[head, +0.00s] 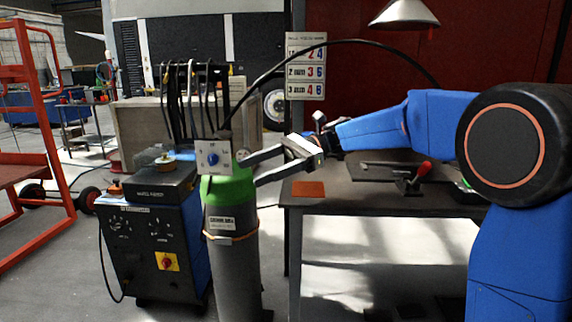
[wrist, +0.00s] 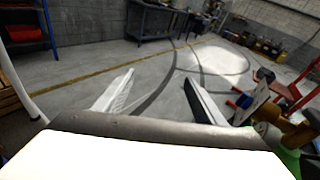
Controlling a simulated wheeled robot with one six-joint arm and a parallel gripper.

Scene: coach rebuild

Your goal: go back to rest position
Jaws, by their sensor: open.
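My gripper (head: 250,168) is open in the head view, its two fingers pointing left beside the top of a grey gas cylinder with a green shoulder (head: 230,187). I see nothing between the fingers. My blue arm reaches in from the right above a dark workbench. In the wrist view my gripper (wrist: 158,90) is also open, with its fingers apart over bare floor. The cylinder's green top shows at the lower right of the wrist view (wrist: 290,158). Whether a finger touches the cylinder or its valve panel cannot be told.
A white panel with a blue knob (head: 213,158) sits at the cylinder top. A black welding machine (head: 150,245) stands to its left. The workbench (head: 390,203) carries a red-handled tool (head: 415,178) and an orange pad (head: 308,188). A red frame cart (head: 45,110) stands at the left.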

